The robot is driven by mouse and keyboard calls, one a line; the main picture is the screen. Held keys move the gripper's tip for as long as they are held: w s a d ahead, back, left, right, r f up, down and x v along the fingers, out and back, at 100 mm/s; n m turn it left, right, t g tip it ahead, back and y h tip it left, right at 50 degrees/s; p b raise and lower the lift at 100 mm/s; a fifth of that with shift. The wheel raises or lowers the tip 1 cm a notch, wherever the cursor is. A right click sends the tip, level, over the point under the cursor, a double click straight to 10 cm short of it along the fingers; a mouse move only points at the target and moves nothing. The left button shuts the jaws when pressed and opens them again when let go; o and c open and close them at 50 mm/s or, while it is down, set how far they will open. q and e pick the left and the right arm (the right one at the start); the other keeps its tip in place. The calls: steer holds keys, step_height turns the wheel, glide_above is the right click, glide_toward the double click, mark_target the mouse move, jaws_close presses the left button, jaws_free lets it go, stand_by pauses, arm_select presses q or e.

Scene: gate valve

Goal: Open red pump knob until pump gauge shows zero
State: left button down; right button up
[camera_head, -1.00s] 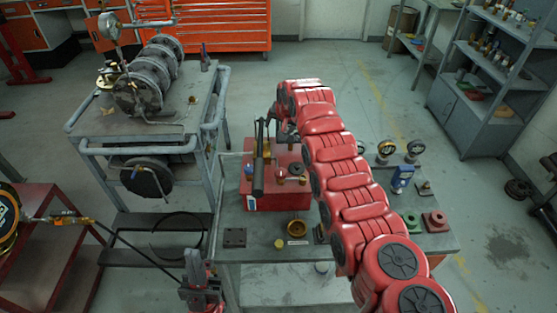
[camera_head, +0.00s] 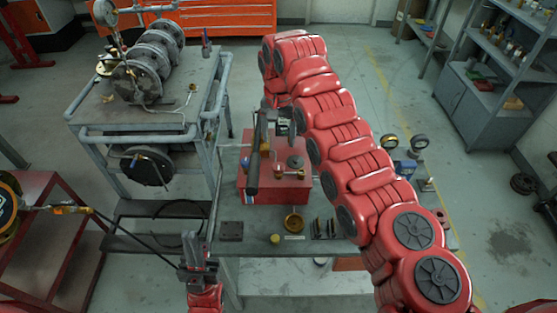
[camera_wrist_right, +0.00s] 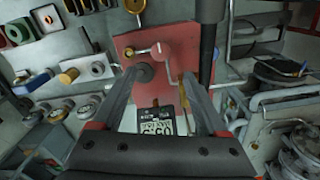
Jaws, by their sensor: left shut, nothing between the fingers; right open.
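The red pump (camera_head: 262,188) stands on the grey bench, with a long black lever (camera_head: 257,155) over its left part. It also shows in the right wrist view (camera_wrist_right: 122,42). There a red knob-like fitting (camera_wrist_right: 161,50) with a pale side arm sits past my right fingertips, and a dark round cap (camera_wrist_right: 145,73) is by the left finger. My right gripper (camera_wrist_right: 160,80) is open above the pump, with nothing visibly held. In the head view my right arm partly covers it. My left gripper (camera_head: 197,250) is shut and empty, low in front of the bench. I cannot make out a pump gauge reading.
A cart (camera_head: 100,108) with a flanged pipe assembly (camera_head: 150,72) and a gauge (camera_head: 104,12) stands left of the bench. Small gauges (camera_head: 419,142) stand at the bench's right. A red table (camera_head: 50,225) is at far left.

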mark_target(279, 166)
step_height(279, 166, down, 9)
steer(key=p, duration=0.3)
steer(key=shift+s+f, duration=0.1)
steer(key=shift+f, duration=0.7)
jaws_close()
